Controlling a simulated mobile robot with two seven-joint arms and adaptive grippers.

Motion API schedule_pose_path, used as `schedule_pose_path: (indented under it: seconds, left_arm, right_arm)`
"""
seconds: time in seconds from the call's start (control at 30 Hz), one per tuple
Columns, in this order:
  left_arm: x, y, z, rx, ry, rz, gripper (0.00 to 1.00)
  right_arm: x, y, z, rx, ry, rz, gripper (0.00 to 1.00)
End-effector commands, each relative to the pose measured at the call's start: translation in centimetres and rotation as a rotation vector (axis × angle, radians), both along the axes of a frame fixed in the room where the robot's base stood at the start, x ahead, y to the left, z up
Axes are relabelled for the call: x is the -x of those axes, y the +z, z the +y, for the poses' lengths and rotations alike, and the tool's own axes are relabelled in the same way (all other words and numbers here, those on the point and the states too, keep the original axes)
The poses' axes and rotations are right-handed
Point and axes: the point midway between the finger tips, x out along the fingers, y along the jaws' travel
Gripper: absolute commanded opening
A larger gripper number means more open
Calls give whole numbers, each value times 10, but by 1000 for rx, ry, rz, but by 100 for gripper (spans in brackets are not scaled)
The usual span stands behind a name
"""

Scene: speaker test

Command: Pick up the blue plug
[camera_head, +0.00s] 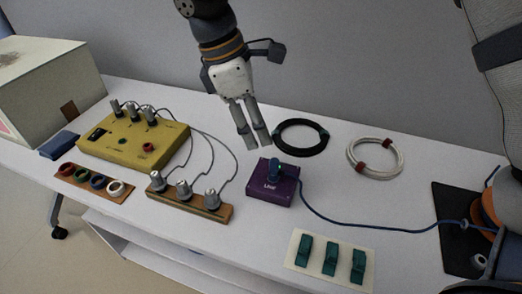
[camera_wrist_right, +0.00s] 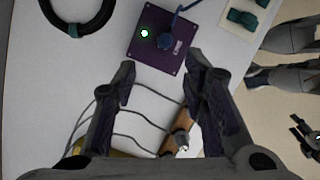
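The blue plug (camera_head: 274,168) stands upright on top of the purple box (camera_head: 262,189). Its blue cable runs right across the table to a black mat. The plug also shows in the right wrist view (camera_wrist_right: 166,40), beside a bright green-white light on the box. My right gripper (camera_head: 252,143) points down above the table, behind and slightly left of the purple box, apart from it. In the right wrist view its two fingers (camera_wrist_right: 160,80) are apart with nothing between them, and the plug lies beyond the fingertips.
A black cable coil (camera_head: 300,138) and a white coil (camera_head: 375,158) lie behind the box. Green clips (camera_head: 330,260) are in front. A wooden connector board (camera_head: 190,203), coloured rings (camera_head: 97,182) and a yellow box (camera_head: 130,140) with wires stand left. A black mat (camera_head: 452,225) lies right.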

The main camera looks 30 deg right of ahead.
Motion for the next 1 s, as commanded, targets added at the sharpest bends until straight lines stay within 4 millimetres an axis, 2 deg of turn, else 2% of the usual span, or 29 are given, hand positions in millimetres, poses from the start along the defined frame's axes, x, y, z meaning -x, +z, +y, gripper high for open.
schedule_pose_path:
  seconds: [0.1,0.27,0.5,0.6,0.77,0.8,0.97,1.0]
  left_arm:
    - [1,-1,0,0,0,4,40]
    - [1,-1,0,0,0,4,40]
    - [0,0,0,0,0,0,40]
    - [0,0,0,0,0,1,40]
    - [0,0,0,0,0,0,40]
    - [0,0,0,0,0,0,40]
    - [0,0,0,0,0,0,40]
    - [0,0,0,0,0,0,40]
  right_arm:
    - [5,-28,-8,0,-1,7,40]
    - [8,-48,-14,0,-1,3,40]
    - [17,-88,-28,1,-2,3,40]
    - [18,-95,-30,-1,-3,1,40]
    - [18,-95,-30,-1,-2,-1,40]
    - [18,-95,-30,-1,-2,-1,37]
    - [18,-95,-30,-1,-2,-1,1]
    - [18,-95,-30,-1,-2,-1,0]
